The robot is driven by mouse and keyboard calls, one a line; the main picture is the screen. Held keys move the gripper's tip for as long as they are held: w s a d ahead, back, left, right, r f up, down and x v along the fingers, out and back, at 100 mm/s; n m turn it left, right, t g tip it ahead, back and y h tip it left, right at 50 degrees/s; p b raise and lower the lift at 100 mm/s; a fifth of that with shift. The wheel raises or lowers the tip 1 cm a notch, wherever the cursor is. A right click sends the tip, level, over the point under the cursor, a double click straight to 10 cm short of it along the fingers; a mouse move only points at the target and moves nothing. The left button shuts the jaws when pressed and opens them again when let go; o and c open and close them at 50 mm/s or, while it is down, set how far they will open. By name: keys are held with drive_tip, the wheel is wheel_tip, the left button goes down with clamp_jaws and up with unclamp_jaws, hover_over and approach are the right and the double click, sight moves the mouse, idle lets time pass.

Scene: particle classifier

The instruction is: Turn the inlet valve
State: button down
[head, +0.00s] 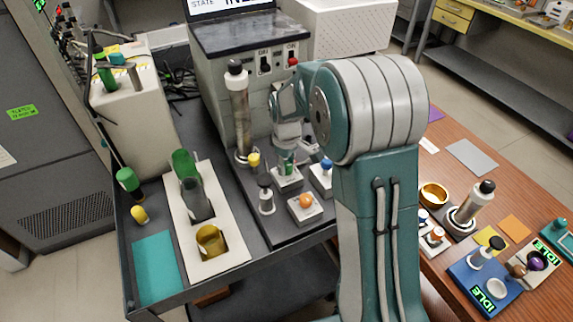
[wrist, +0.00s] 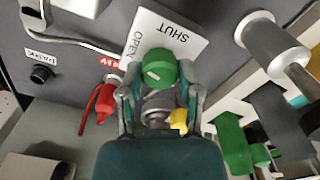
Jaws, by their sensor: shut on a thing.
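A green-topped valve (wrist: 158,68) stands in front of a white plate (wrist: 168,40) marked OPEN and SHUT in the wrist view. My gripper (wrist: 160,98) has one finger on each side of it and is shut on it. The green top also shows in the head view (head: 288,165), just below my gripper (head: 288,148), which my arm partly hides. No label naming the valve is readable.
Yellow (head: 254,160), blue (head: 327,165) and orange (head: 306,202) knobs stand close by. A tall clear column (head: 239,115) rises to the left, and the dark-topped cabinet (head: 250,35) stands behind. A red-handled part (wrist: 105,98) is near my gripper in the wrist view.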

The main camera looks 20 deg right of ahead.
sight(286, 165)
drive_tip(key=shift+s+f+n, duration=0.1)
drive_tip(key=shift+f+n, duration=0.05)
drive_tip(key=shift+n, duration=1.45)
drive_tip(key=shift+c, duration=1.5)
unclamp_jaws()
drive_tip(key=shift+r, duration=0.2)
drive_tip(key=shift+w+r, duration=0.2)
drive_tip(key=shift+r, duration=0.15)
wheel_tip(286, 165, up, 11)
